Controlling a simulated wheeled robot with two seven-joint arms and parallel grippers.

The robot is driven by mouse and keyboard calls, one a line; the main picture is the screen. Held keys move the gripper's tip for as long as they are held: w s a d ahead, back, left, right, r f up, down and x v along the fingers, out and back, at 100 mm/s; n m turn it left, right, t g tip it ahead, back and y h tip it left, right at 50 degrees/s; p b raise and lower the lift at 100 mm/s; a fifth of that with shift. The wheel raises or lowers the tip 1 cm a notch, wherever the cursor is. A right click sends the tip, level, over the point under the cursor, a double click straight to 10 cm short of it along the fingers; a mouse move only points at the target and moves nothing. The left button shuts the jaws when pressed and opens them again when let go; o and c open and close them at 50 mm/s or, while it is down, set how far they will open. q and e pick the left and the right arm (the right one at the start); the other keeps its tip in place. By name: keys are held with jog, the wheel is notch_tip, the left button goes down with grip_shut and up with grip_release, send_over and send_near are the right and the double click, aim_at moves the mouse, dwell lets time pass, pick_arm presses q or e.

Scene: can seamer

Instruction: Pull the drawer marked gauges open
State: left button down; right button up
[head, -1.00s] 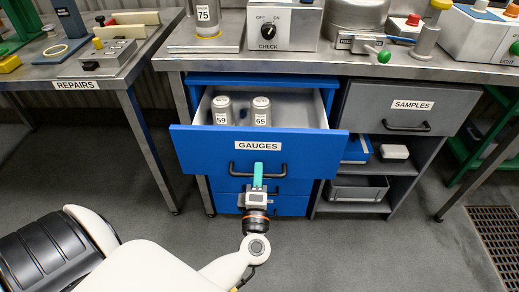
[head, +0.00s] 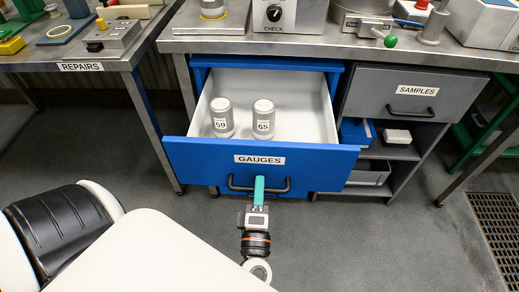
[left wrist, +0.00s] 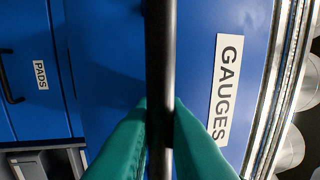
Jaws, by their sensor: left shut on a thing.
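The blue drawer marked GAUGES (head: 310,160) stands well open in the head view, its white-grey inside in plain sight. Two metal cylinders marked 59 (head: 222,118) and 65 (head: 263,118) stand upright in it. My left gripper (head: 259,190) is shut on the drawer's black bar handle (head: 278,190). In the left wrist view the green fingertips (left wrist: 160,120) sit on both sides of the handle (left wrist: 160,60), with the GAUGES label (left wrist: 226,88) to the right. My right gripper is not in view.
A grey cabinet with a SAMPLES drawer (head: 385,95), shut, and shelves stands to the right. The REPAIRS bench (head: 110,64) is at the left. A blue drawer marked PADS (left wrist: 25,60) shows in the left wrist view. A floor grate (head: 495,225) lies at the right.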

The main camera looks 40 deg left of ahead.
pick_arm(q)
jog(key=c, duration=1.8)
grip_release()
jog(key=shift+o, duration=0.2)
jog(key=v, duration=1.2)
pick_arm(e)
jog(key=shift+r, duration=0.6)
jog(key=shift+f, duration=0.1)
